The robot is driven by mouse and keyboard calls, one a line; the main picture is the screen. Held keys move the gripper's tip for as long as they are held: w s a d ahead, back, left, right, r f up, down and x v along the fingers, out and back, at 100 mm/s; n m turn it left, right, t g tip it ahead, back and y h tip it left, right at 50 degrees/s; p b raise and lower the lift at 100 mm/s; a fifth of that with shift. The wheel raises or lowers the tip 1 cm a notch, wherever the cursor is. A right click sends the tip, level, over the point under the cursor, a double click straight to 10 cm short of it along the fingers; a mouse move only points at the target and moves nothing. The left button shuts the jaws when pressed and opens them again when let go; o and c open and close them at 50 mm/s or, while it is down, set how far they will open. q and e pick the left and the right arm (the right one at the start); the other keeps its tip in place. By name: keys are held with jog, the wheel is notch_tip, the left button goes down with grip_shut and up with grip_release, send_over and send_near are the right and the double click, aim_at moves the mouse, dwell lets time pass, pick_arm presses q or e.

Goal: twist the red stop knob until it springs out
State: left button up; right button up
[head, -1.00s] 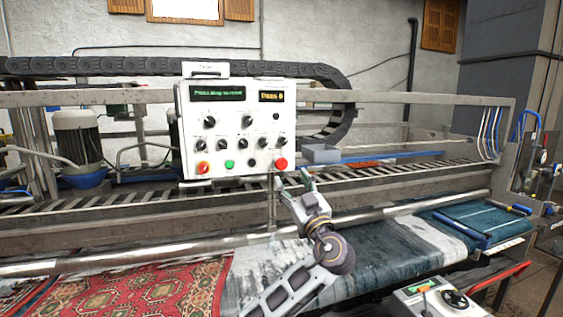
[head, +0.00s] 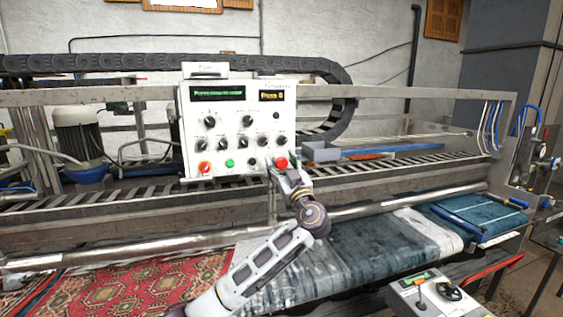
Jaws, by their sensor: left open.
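The red stop knob (head: 281,162) is at the lower right corner of the white control panel (head: 225,115). My left gripper (head: 279,168) is at the knob, with its fingers just below and around its lower edge. The fingers are open; whether they touch the knob I cannot tell. The knob's face still shows above the fingers. My right gripper is not in view.
Several black knobs, a green button (head: 229,163) and another red-orange button (head: 204,167) share the panel. A grey tray (head: 321,152) lies right of it. A red patterned rug (head: 120,287) lies below. A smaller control box (head: 437,294) stands lower right.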

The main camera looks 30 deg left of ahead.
pick_arm(q)
jog(key=shift+a, duration=0.1)
jog(key=shift+c, duration=0.9)
jog(key=c, duration=0.9)
